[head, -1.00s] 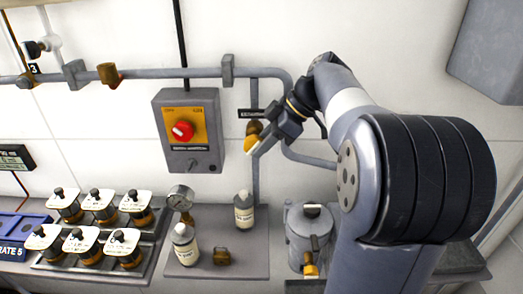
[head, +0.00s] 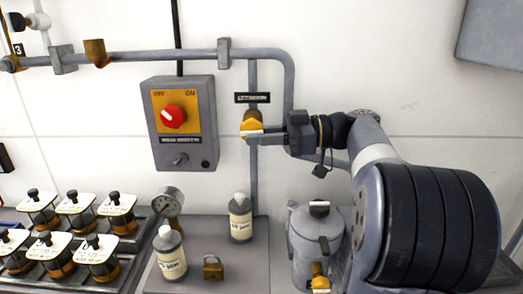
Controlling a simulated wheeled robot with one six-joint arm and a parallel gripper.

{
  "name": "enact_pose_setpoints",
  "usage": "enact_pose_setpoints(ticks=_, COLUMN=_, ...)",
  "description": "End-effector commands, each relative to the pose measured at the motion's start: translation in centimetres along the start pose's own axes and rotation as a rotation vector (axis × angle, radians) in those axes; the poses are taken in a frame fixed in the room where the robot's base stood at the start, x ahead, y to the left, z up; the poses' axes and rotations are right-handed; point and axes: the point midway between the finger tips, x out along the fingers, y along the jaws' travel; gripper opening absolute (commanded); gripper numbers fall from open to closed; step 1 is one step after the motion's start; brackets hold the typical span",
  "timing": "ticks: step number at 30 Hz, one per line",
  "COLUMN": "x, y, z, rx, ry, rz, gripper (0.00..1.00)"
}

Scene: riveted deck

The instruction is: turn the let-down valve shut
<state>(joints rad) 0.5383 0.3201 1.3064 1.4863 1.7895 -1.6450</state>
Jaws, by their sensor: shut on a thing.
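The let-down valve (head: 251,121) is a yellow-brass body on the thin vertical pipe, under a small dark label plate (head: 253,97) too small to read. Its pale lever lies nearly level, across the vertical pipe. My gripper (head: 263,136) reaches in from the right and is shut on the lever, with its fingers about level. The fingers hide part of the lever.
A switch box (head: 182,150) with a red knob is on the wall to the left. Below are a shelf (head: 225,262) with two bottles, a gauge (head: 167,202) and a padlock (head: 212,268), and a lidded grey canister (head: 314,235) on the right.

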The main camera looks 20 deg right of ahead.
Motion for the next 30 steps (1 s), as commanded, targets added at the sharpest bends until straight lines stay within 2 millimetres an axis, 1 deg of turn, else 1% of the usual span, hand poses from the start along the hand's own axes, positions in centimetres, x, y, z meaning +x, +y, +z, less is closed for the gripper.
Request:
enact_pose_setpoints(ticks=1, x=0.04, y=0.01, z=0.53, rx=0.0, ry=0.019, rz=0.0, gripper=0.01)
enact_pose_setpoints(ticks=9, x=0.12, y=0.0, z=0.29, rx=0.002, ry=0.079, rz=0.0, gripper=0.01)
enact_pose_setpoints(ticks=22, x=0.14, y=0.01, z=0.18, rx=0.003, ry=0.086, rz=-0.001, gripper=0.01)
enact_pose_setpoints(ticks=23, x=0.14, y=0.01, z=0.18, rx=0.003, ry=0.086, rz=-0.001, gripper=0.25)
enact_pose_setpoints(ticks=30, x=0.14, y=0.0, z=0.17, rx=0.002, ry=0.086, rz=-0.001, gripper=0.45)
